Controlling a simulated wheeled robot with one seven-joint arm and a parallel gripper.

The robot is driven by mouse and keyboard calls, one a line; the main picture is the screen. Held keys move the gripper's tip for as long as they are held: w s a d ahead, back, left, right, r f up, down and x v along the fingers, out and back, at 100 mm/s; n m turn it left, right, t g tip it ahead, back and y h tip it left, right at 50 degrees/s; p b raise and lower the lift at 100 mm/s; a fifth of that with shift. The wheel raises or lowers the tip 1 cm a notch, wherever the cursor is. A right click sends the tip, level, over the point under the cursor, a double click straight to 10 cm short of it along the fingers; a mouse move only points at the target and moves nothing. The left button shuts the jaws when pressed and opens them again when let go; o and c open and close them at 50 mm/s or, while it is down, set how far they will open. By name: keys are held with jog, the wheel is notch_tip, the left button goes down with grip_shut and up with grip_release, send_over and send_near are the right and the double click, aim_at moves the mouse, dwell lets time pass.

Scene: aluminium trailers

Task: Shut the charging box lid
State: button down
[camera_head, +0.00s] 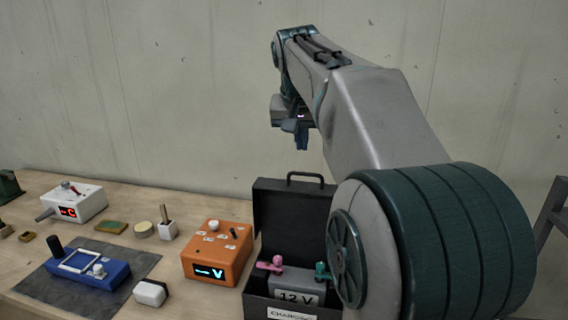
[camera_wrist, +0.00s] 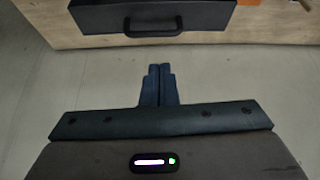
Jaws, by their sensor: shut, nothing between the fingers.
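The black charging box (camera_head: 283,310) stands on the table at the front, right of centre in the head view. Its lid (camera_head: 292,211) is raised upright at the back, with a handle (camera_head: 305,177) on its top edge. Inside sits a grey 12 V battery (camera_head: 295,284) with a pink and a green clamp. My gripper (camera_head: 301,140) is above and behind the lid, apart from it, shut and empty. In the wrist view my gripper (camera_wrist: 159,72) shows closed fingers, with the lid (camera_wrist: 150,16) and its handle (camera_wrist: 153,28) beyond them. My arm hides the box's right side.
An orange meter (camera_head: 217,255) stands just left of the box. A blue device (camera_head: 88,268) on a dark mat, a white eraser-like block (camera_head: 150,292) and a white unit (camera_head: 75,203) lie farther left. A concrete wall (camera_head: 180,90) rises behind the table.

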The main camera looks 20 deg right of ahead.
jog(key=w+d+r, duration=0.2)
jog(key=p, duration=0.1)
send_over(304, 185)
jog(key=shift+m+h, duration=0.3)
jog(key=shift+m, duration=0.1)
jog(key=f, duration=0.8)
jog(key=shift+w+d+f, duration=0.2)
jog(key=shift+w+f, duration=0.05)
jog(key=shift+f, duration=0.15)
jog(key=shift+s+a+f, duration=0.15)
jog(key=shift+s+f, duration=0.05)
jog(key=shift+a, duration=0.15)
